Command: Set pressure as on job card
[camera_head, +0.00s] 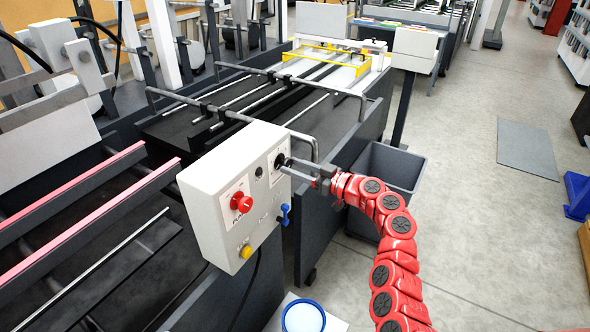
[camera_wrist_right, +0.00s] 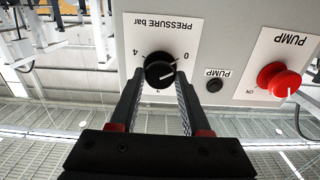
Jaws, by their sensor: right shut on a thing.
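The grey-white control box (camera_head: 231,193) stands left of centre in the head view. Its black pressure knob (camera_wrist_right: 159,72) sits on a white plate marked "PRESSURE bar", with 4 and 0 readable. The plate looks upside down in the wrist view. A pale line shows on the knob's face; its exact setting is hard to read. My right gripper (camera_head: 286,163) reaches the box from the right. In the wrist view its two fingers (camera_wrist_right: 159,86) are shut on the knob, one on each side. No readable job card shows. My left gripper is out of view.
The box also carries a red pump knob (camera_head: 241,202), a small black button (camera_wrist_right: 214,84), a yellow button (camera_head: 246,252) and a blue lever (camera_head: 285,214). A dark grey bin (camera_head: 398,165) stands behind my right arm. Machine rails lie left; open floor lies right.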

